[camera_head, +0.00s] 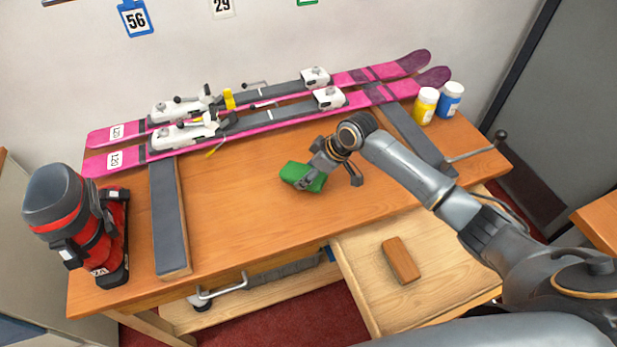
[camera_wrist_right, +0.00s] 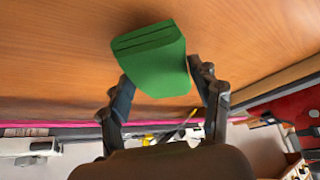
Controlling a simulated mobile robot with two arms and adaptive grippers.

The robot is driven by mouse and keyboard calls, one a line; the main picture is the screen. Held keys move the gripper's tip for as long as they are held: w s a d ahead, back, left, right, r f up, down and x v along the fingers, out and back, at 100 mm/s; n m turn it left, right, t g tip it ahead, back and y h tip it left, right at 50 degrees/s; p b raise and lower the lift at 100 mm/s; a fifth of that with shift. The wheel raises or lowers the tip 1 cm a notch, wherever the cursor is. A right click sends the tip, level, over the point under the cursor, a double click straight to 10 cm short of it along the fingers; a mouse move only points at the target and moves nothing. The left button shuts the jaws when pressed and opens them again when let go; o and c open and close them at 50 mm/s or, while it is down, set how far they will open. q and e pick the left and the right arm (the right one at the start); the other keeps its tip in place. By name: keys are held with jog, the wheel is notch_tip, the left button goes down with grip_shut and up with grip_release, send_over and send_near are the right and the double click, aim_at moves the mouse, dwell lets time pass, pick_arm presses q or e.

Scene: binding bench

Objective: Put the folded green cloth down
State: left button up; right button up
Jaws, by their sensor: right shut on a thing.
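The folded green cloth (camera_head: 302,176) is at the middle of the wooden bench in the head view. My right gripper (camera_head: 318,180) is shut on it, coming in from the right. In the right wrist view the cloth (camera_wrist_right: 155,58) sits between the two fingers of my right gripper (camera_wrist_right: 165,95), with its folded layers showing at one edge. Whether the cloth touches the bench top is hard to tell. My left gripper is not in view.
Two pink skis (camera_head: 275,118) lie along the back of the bench (camera_head: 235,205). A ski boot (camera_head: 80,220) stands at left. Yellow (camera_head: 425,105) and blue (camera_head: 450,99) bottles stand at back right. An open drawer (camera_head: 440,255) holds a brown block (camera_head: 401,260). Bench left of the cloth is clear.

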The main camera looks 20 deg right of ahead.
jog(key=shift+s+f, duration=0.1)
jog(key=shift+f, duration=1.2)
jog(key=o, duration=1.1)
jog(key=shift+f, duration=0.15)
